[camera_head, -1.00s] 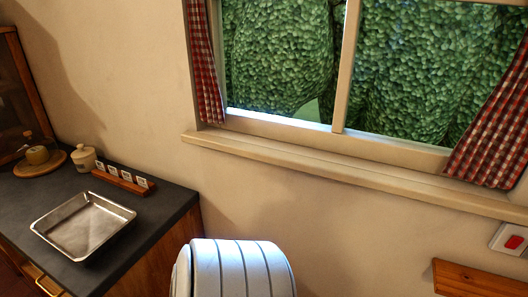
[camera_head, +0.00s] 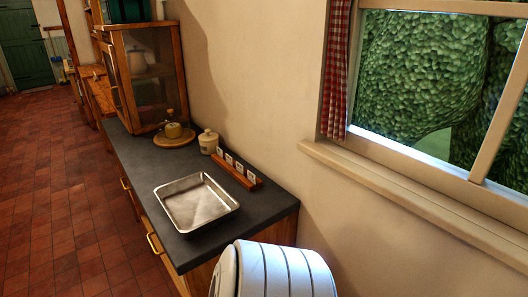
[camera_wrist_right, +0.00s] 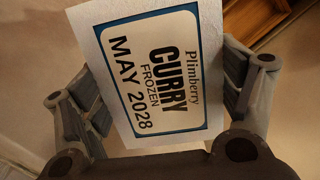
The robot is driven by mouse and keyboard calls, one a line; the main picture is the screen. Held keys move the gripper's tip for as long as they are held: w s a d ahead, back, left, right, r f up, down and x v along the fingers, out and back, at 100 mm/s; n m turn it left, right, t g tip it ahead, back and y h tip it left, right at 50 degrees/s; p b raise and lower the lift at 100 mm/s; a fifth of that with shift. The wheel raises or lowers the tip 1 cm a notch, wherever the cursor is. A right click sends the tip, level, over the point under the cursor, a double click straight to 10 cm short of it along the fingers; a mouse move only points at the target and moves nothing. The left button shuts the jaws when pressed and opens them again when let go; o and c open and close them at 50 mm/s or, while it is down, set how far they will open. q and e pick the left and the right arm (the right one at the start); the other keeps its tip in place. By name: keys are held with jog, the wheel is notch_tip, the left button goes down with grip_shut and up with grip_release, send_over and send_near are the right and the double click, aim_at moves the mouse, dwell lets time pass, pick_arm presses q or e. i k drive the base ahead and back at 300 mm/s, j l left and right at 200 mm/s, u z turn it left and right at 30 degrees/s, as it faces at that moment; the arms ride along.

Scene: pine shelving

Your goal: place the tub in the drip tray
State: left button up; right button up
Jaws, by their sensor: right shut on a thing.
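The drip tray (camera_head: 196,203) is a shallow, empty metal tray lying on the dark countertop, in the middle of the head view. In the right wrist view a white tub (camera_wrist_right: 165,75) fills the middle, with a blue-bordered label reading "Plimberry CURRY FROZEN MAY 2028". My right gripper (camera_wrist_right: 165,95) is shut on the tub, a finger on each side of it. The tub and the right gripper do not show in the head view, so their distance from the tray cannot be told. My left gripper is not in view.
A card holder (camera_head: 236,172) with small white cards and a lidded jar (camera_head: 208,141) stand behind the tray. A round wooden board (camera_head: 174,138) bears a small yellowish pot. A glass-fronted cabinet (camera_head: 150,75) stands at the counter's far end. Red tiled floor (camera_head: 60,190) is clear at left.

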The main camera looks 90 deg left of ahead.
aim_at(199, 212)
jog(key=k+u, duration=0.15)
jog(key=u, duration=0.35)
jog(key=k+j+u, duration=0.15)
jog(key=u, duration=0.35)
jog(key=k+j+u, duration=0.15)
jog(key=u, duration=0.35)
